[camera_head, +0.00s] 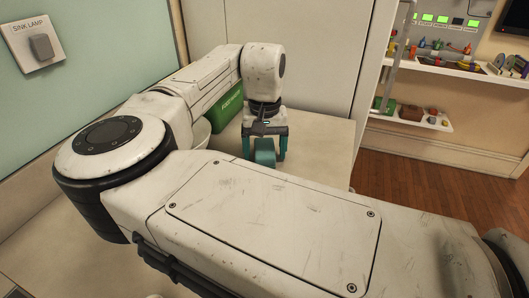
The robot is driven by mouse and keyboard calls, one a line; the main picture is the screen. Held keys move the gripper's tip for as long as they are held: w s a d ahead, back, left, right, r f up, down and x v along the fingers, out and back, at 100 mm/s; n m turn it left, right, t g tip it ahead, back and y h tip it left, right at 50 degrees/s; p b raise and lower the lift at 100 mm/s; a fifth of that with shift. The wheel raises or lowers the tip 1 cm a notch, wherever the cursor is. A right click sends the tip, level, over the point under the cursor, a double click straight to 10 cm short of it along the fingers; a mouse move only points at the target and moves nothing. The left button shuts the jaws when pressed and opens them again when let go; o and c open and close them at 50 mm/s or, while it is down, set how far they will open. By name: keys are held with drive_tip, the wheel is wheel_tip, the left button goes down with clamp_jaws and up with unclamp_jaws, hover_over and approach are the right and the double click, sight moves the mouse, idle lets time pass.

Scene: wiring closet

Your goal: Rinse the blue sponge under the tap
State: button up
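My gripper (265,152) points down over a pale surface (320,140), with its two teal fingers spread apart. Between the fingers is a teal-blue thing (264,152) with a rounded top, which may be the blue sponge. I see no tap and no sink basin; my arm covers much of the middle and front of the view.
A "SINK LAMP" switch (41,46) is on the left wall. Shelves (450,68) with small colourful items are at the right, above open wooden floor (430,190).

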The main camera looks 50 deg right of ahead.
sight(265, 147)
drive_tip(key=c, duration=1)
drive_tip(key=shift+r, duration=0.15)
drive_tip(key=shift+r, duration=0.25)
wheel_tip(265, 147, up, 3)
drive_tip(key=shift+f, duration=0.2)
drive_tip(key=s+a+r, duration=0.1)
drive_tip(key=s+r, duration=0.2)
drive_tip(key=s, duration=0.1)
drive_tip(key=s+a+r, duration=0.2)
drive_tip(key=s+r, duration=0.1)
drive_tip(key=s, duration=0.2)
drive_tip(key=s+a+r+p, duration=0.1)
drive_tip(key=s+r, duration=0.2)
drive_tip(key=s, duration=0.1)
drive_tip(key=shift+s+a+r, duration=0.15)
drive_tip(key=shift+a+r, duration=0.1)
drive_tip(key=shift+r, duration=0.05)
